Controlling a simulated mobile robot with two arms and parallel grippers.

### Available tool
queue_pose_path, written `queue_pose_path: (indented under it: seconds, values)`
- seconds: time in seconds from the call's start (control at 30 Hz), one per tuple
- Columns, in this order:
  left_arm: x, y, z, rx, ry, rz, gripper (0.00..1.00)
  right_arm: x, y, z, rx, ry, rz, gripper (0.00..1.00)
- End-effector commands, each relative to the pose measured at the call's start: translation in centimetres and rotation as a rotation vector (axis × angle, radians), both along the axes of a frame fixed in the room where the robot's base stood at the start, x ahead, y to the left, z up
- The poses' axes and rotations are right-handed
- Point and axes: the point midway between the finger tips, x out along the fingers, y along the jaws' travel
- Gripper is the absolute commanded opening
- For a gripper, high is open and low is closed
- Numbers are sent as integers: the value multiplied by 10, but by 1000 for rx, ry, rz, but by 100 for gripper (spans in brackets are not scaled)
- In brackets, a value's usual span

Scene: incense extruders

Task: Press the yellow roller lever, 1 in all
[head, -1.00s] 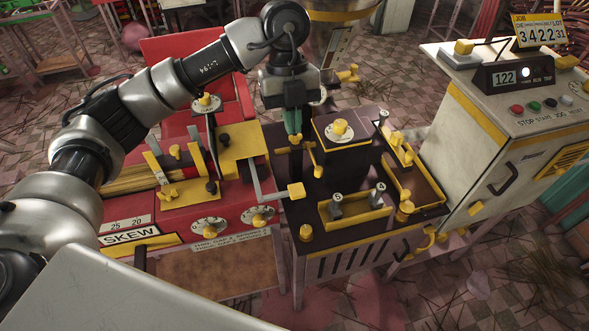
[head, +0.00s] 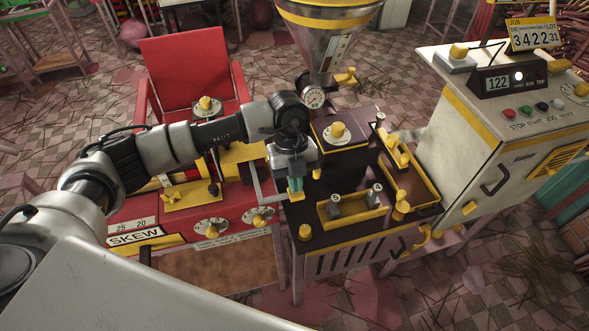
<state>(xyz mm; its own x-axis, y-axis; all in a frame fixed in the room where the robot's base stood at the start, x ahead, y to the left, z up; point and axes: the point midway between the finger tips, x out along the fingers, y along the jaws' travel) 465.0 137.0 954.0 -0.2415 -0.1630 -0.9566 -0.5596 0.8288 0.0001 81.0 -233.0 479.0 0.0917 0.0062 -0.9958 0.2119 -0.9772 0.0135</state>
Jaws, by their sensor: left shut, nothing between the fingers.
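The yellow roller lever (head: 299,197) is a bent grey metal bar with a yellow block at its end, between the red machine and the dark cabinet. My left gripper (head: 296,188) is shut and empty, with its green fingertips pointing down at the yellow block. The fingertips overlap the block in the head view. I cannot tell whether they touch it or hover just above. The gripper hides part of the block. My right gripper is not in view.
The red machine (head: 171,226) with dials and a SKEW label is on the left. The dark cabinet (head: 335,238) carries yellow trays and knobs. A metal hopper (head: 326,45) stands behind, and a white control cabinet (head: 470,140) with coloured buttons is on the right.

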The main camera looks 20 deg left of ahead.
Motion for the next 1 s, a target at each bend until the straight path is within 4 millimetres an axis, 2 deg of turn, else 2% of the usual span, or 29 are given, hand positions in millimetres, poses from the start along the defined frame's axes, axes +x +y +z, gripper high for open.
queue_pose_path:
  seconds: [0.37, 0.67, 1.0]
  values:
    - [-1, -1, -5, 0, 0, 0, 0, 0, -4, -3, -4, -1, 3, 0]
    - [-7, -5, -44, 1, 3, -1, 0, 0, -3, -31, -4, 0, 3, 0]
    - [-9, -4, -47, 5, 8, 0, 0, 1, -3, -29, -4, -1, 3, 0]
